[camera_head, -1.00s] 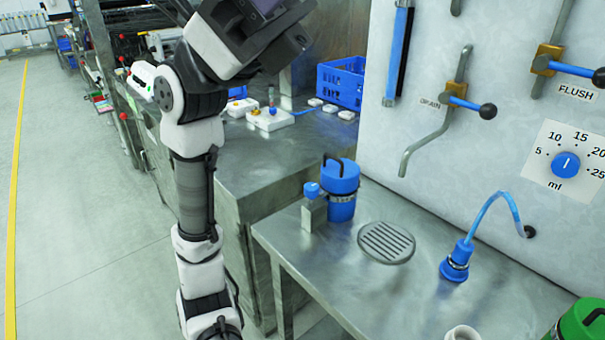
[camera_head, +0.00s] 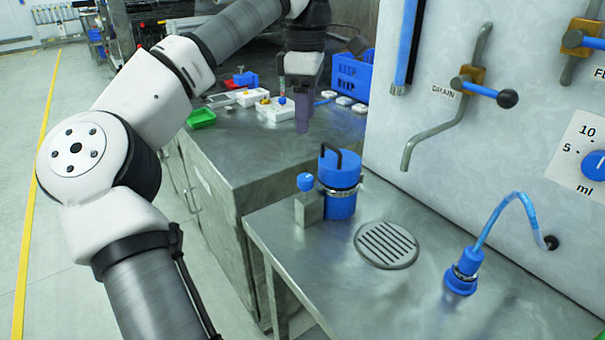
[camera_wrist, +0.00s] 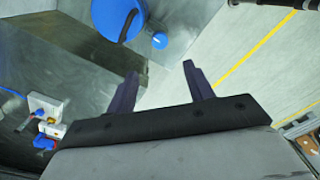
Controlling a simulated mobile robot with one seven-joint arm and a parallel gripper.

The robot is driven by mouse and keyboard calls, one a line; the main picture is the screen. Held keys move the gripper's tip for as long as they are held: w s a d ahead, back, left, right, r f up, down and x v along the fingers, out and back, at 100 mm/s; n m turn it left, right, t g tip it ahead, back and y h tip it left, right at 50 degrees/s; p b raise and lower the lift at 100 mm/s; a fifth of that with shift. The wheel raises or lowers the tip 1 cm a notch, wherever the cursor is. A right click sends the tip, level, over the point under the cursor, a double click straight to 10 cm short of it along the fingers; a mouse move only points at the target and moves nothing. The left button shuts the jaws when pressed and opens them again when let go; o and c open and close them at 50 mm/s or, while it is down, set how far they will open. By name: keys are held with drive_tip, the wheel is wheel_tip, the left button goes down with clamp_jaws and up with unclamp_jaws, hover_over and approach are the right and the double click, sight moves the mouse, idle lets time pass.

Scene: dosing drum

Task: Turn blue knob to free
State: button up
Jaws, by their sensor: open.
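A small round blue knob (camera_head: 305,182) sits on top of a grey metal block (camera_head: 309,210) at the left end of the steel bench. It stands close beside a blue canister (camera_head: 341,203) with a black handle. In the wrist view the blue knob (camera_wrist: 160,40) lies beyond my fingertips, next to the blue canister (camera_wrist: 112,14). My gripper (camera_head: 302,122) points down above the rear counter, behind and higher than the knob. Its two fingers are apart and empty in the wrist view (camera_wrist: 160,70). No markings on the knob can be read.
A round drain grate (camera_head: 386,245) and a blue hose nozzle (camera_head: 461,272) are on the bench. The drain lever (camera_head: 490,91) and a blue ml dial (camera_head: 596,165) are on the wall panel. A blue crate (camera_head: 352,78) and small devices stand on the rear counter (camera_head: 245,150).

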sight(305, 177)
wheel_tip(305, 177, down, 14)
drive_tip(key=shift+r, duration=0.2)
idle(0.4)
drive_tip(key=c, duration=1)
